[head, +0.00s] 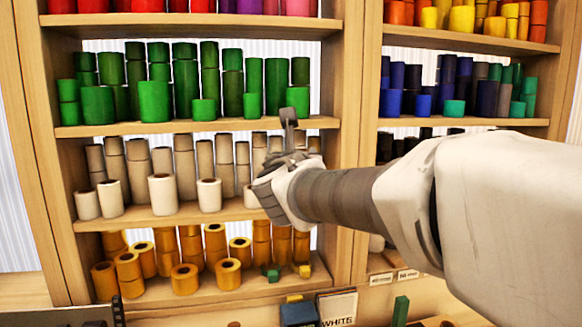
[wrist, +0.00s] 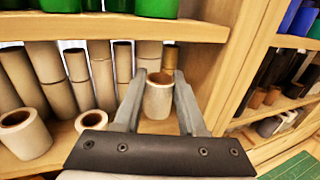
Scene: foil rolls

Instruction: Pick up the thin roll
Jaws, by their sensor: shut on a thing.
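My gripper (wrist: 160,82) has its two grey fingers on either side of a short, beige roll (wrist: 157,100) with a brown core and is shut on it. The roll stands upright; I cannot tell whether it touches the shelf. In the head view my gripper (head: 272,190) is at the right end of the beige-roll shelf, and the arm hides part of that area. Tall, thin beige rolls (wrist: 102,75) stand behind and left of the held roll in the wrist view. A darker thin roll (wrist: 170,57) stands just behind it.
Wider cream rolls (wrist: 22,132) stand at the left front of the shelf. A wooden upright (wrist: 238,65) is close on the right. Green rolls (head: 155,101) fill the shelf above, and orange rolls (head: 185,279) the shelf below.

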